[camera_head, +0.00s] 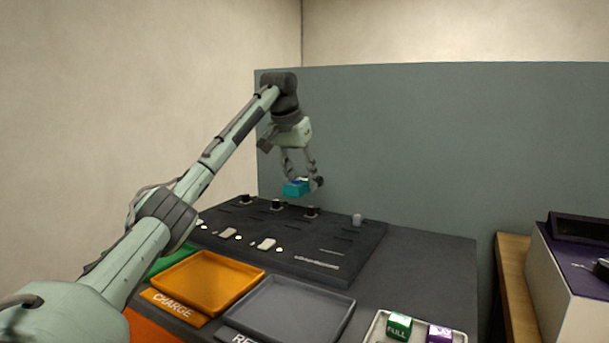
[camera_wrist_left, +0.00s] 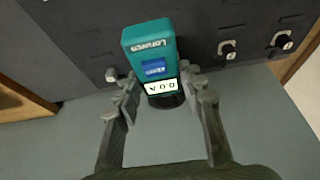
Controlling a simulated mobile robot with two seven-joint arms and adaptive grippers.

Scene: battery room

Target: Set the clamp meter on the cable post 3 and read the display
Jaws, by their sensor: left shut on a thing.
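The teal clamp meter (camera_head: 296,188) hangs in the air between the fingers of my left gripper (camera_head: 303,172), which is shut on it. In the left wrist view the meter (camera_wrist_left: 150,52) has a blue label and a white display (camera_wrist_left: 161,87) with upside-down characters that I cannot read with certainty. My left gripper's fingers (camera_wrist_left: 158,92) flank its display end. Black posts stand on the dark panel (camera_head: 345,245): one (camera_head: 247,200) at left, one (camera_head: 276,205) in the middle, one (camera_head: 311,212) at right. Post numbers are not legible.
A grey knob (camera_head: 357,220) stands at the panel's right end. In front lie an orange CHARGE tray (camera_head: 208,313), a grey tray (camera_head: 262,325) and a pale tray (camera_head: 378,330) with green and purple blocks. A grey wall (camera_head: 420,150) rises behind. A white device (camera_head: 575,270) stands right.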

